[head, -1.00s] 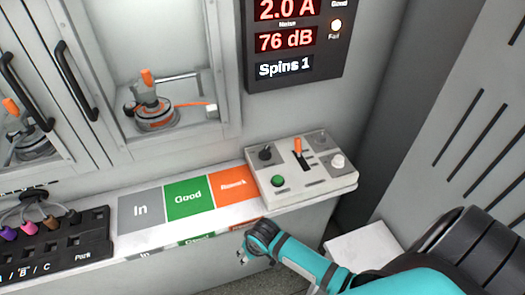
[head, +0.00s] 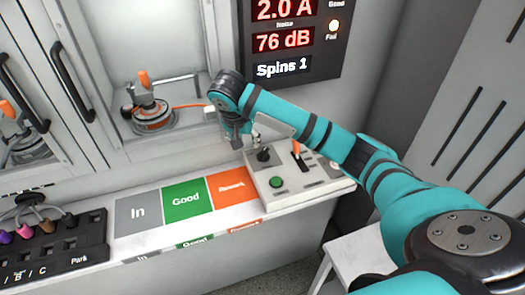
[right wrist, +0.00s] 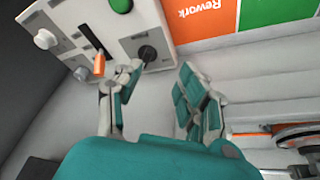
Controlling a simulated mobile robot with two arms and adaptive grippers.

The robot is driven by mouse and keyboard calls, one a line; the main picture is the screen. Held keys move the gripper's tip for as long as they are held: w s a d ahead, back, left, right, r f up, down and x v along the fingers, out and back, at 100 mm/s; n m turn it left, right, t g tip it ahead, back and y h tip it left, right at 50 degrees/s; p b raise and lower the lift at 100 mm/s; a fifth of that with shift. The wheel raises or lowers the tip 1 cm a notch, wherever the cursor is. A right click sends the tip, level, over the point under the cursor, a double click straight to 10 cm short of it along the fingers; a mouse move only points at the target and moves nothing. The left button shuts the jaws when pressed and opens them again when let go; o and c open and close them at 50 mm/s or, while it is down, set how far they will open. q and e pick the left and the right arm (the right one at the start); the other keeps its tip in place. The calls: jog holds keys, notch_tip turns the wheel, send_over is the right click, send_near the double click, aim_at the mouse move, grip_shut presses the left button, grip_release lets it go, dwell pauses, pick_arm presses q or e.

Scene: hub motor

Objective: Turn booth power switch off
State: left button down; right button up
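The light grey control box (head: 318,190) stands at the right end of the shelf. It carries a black knob (head: 263,155), an orange-tipped lever (head: 296,147) in a dark slot and a green button (head: 277,182). I cannot read which control is the booth power switch. My right gripper (head: 250,140) is open and empty above the box's back left, close to the black knob. In the right wrist view the black knob (right wrist: 147,53) shows beyond the gap between the open fingers (right wrist: 160,72), and the orange lever tip (right wrist: 99,64) is beside the left finger. My left gripper is out of view.
Grey, green and orange zones (head: 185,201) marked In, Good and Rework lie left of the box. A black connector block (head: 60,250) is farther left. Behind is a glass-fronted booth with a motor fixture (head: 153,115). A display (head: 295,40) hangs above.

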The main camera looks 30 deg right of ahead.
notch_tip(320, 180, up, 3)
jog(key=d+m, duration=0.2)
jog(key=d, duration=0.1)
send_near(263, 152)
jog(key=shift+h, duration=0.3)
jog(key=x, duration=0.9)
jog(key=shift+w+a+f, duration=0.1)
jog(key=shift+a+f, duration=0.1)
grip_shut()
